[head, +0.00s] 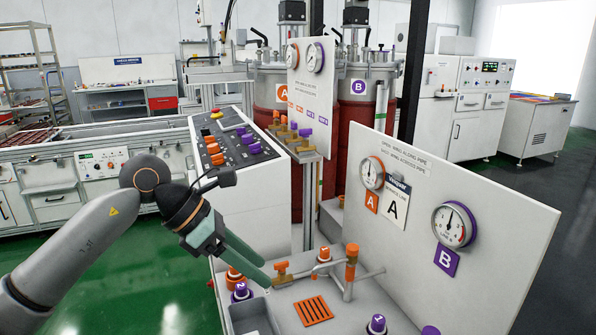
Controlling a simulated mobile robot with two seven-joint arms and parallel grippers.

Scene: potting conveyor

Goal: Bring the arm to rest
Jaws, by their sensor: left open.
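My left arm (85,240) reaches in from the left and is bent at a dark grey joint. My left gripper (266,274) has long green fingers that point down and to the right. The gripper is open. Its fingertips are close to an orange-handled valve (282,268) on the bench; I cannot tell whether they touch it. I see nothing held between the fingers. My right gripper is not in view.
The bench holds a pipe with an orange cap (351,250), an orange grate (313,311), a grey bin (252,318) and purple knobs (377,324). A white gauge panel (450,215) stands at the right. A button console (225,143) stands behind the gripper. Green floor (150,290) is clear at the left.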

